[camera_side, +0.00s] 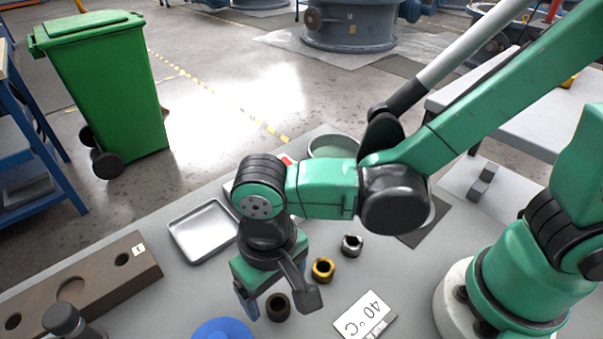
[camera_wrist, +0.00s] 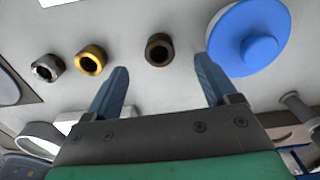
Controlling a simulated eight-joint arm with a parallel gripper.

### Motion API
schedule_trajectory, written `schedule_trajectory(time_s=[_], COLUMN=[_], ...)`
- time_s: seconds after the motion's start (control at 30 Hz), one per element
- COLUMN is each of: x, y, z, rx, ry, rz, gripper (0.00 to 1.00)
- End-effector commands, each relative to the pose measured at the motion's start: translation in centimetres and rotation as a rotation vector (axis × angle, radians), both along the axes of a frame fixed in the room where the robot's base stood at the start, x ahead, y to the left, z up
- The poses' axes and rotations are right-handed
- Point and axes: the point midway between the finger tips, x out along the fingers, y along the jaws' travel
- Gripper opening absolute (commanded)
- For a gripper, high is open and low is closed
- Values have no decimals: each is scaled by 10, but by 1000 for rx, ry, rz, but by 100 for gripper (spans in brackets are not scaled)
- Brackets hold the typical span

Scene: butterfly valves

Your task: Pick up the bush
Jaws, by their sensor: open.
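Three ring-shaped bushes lie on the grey table. The dark brown bush (camera_side: 278,306) is nearest my gripper (camera_side: 256,306), the brass one (camera_side: 323,269) is behind it and the silver one (camera_side: 352,245) is farthest. In the wrist view my gripper (camera_wrist: 162,70) is open and empty, with blue fingers spread. The dark bush (camera_wrist: 158,49) shows between and just beyond the fingertips. The brass bush (camera_wrist: 91,60) and silver bush (camera_wrist: 47,68) are left of the fingers. I cannot tell the exact height of the fingers over the table.
A blue round lid-like piece (camera_side: 222,330) lies close by at the front. A metal tray (camera_side: 204,231), a brown block with holes (camera_side: 85,287), a "40°C" sign (camera_side: 364,317) and a green round dish (camera_side: 334,147) are around. A green bin (camera_side: 105,90) stands off the table.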

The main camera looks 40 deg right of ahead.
Motion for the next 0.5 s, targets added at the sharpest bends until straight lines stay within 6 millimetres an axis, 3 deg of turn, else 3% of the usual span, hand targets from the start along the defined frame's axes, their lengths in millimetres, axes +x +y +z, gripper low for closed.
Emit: schedule_trajectory(time_s=[0.2,0.5], x=[1,0], y=[0,-1], z=[-26,-41], rx=[1,2], ry=[-1,-2], rz=[0,0], gripper=[79,79])
